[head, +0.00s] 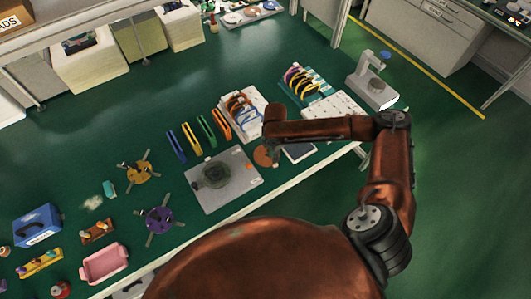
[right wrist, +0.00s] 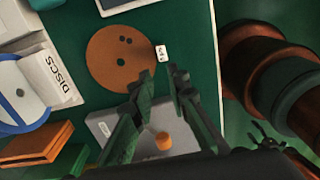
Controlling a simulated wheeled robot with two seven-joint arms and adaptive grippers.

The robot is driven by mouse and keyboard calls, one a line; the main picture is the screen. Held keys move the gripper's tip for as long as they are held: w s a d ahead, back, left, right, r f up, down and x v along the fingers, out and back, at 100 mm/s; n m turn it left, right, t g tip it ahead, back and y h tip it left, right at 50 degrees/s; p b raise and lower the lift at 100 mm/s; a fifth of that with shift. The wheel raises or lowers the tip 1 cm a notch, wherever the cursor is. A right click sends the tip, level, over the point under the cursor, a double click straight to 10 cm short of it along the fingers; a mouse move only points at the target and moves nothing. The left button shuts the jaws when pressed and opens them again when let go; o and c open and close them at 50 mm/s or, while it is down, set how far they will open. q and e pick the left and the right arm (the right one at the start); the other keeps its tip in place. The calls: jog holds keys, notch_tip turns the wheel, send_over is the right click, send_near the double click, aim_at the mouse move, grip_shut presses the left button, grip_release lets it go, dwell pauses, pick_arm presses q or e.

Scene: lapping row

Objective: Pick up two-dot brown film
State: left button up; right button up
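The brown film (right wrist: 105,60) is a flat round disc on the green surface in the right wrist view. It has two dark dots close together near its upper right and one more dark spot near its middle. In the head view it shows partly (head: 263,157) beside my right gripper (head: 272,150). My right gripper (right wrist: 160,76) has its two fingers apart with nothing between the tips. The tips appear just off the disc's lower right edge, near a small white tag (right wrist: 161,53); their height above it is unclear.
A grey plate (head: 240,180) with a dark round fixture (head: 214,174) lies left of the film. A dark flat pad (head: 298,152) lies right. The bench's front edge (head: 325,163) is close.

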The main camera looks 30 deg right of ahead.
aim_at(275, 165)
jog(key=shift+s+d+f, duration=0.15)
jog(key=shift+d+f, duration=0.05)
jog(key=shift+f, duration=0.8)
jog(key=shift+d+f, duration=0.15)
jog(key=shift+f, duration=0.15)
jog(key=f, duration=0.4)
jog(key=shift+s+d+f, duration=0.15)
jog(key=shift+d, duration=0.1)
jog(key=shift+f, duration=0.2)
pick_arm(q)
jog(key=shift+s+f, duration=0.1)
jog(key=shift+f, duration=0.1)
jog(key=shift+a, duration=0.1)
pick_arm(e)
jog(key=shift+c, duration=0.6)
grip_shut()
pick_arm(q)
jog(key=shift+s, duration=0.2)
